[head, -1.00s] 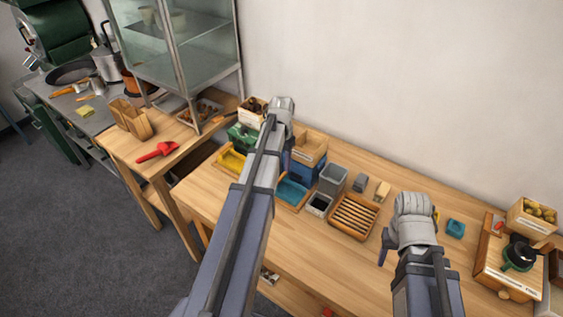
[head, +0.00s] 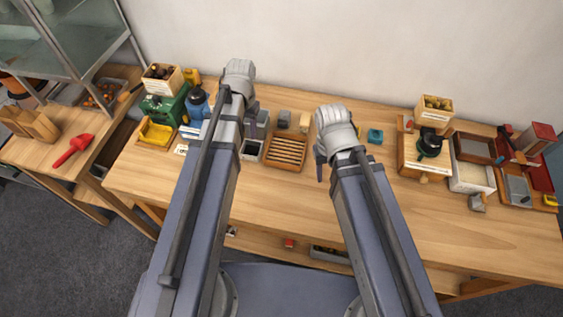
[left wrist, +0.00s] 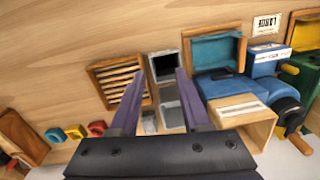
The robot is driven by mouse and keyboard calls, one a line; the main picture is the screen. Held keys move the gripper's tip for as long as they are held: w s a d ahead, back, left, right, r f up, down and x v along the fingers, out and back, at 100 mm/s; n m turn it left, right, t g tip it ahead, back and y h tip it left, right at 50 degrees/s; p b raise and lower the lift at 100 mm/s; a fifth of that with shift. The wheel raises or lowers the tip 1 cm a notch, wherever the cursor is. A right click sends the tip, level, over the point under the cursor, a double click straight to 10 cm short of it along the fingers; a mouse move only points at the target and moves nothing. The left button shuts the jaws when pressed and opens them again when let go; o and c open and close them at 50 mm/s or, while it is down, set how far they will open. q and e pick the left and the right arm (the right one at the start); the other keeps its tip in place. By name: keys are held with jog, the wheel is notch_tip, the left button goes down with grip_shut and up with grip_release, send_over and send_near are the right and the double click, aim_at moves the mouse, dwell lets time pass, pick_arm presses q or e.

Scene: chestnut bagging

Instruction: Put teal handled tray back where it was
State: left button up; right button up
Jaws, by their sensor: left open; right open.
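A teal tray with a wooden rim (left wrist: 218,35) lies on the table in the left wrist view, right of my left gripper's fingers. I cannot make out its handle. In the head view my left arm hides it. My left gripper (left wrist: 160,100) is open and empty, its two fingers pointing down over the small bins; it also shows in the head view (head: 242,100). My right gripper (head: 338,150) is open over the middle of the table, right of the slatted wooden tray, with nothing seen in it.
The slatted tray (head: 286,151) and a black-lined bin (head: 250,149) stand near the left gripper. A blue machine (left wrist: 228,88) is close beside the teal tray. A yellow tray (head: 156,132) is further left. The table front (head: 275,205) is clear.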

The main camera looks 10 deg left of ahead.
pick_arm(q)
jog(key=s+d+m, duration=0.1)
jog(key=s+d, duration=1.1)
jog(key=d, duration=0.2)
jog(key=shift+m+y, duration=0.3)
jog(key=shift+y, duration=0.1)
jog(key=shift+a, duration=0.1)
